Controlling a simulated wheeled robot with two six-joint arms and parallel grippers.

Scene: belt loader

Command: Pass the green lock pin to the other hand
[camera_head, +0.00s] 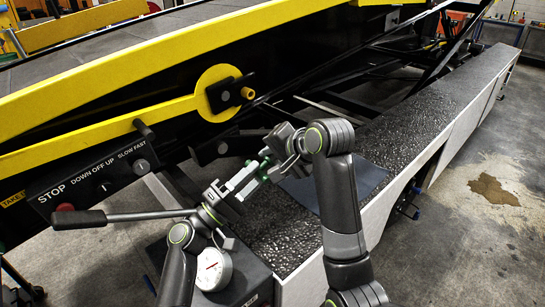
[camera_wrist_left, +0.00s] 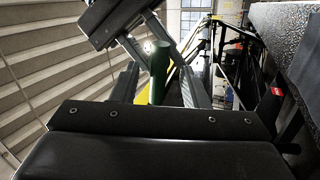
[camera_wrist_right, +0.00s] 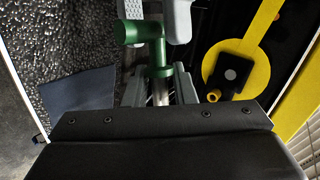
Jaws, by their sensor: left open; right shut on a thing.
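The green lock pin has a green handle end and collar (camera_wrist_right: 158,72) and a silver shaft. In the right wrist view my right gripper (camera_head: 260,172) is shut on the shaft below the collar. The bent green handle sticks out beyond the fingertips. My left gripper (camera_head: 226,190) is open and close in front of the right one. In the left wrist view the green end of the pin (camera_wrist_left: 158,72) stands between the open left fingers, with gaps on both sides. In the head view the fingers largely hide the pin.
The yellow-edged belt loader (camera_head: 150,55) runs behind the grippers. A yellow disc with a dark latch block (camera_head: 222,95) is on its side. A control panel with a red stop button (camera_head: 65,207) and a grey lever (camera_head: 130,214) are at left. A blue-grey mat (camera_head: 335,180) lies on the textured deck.

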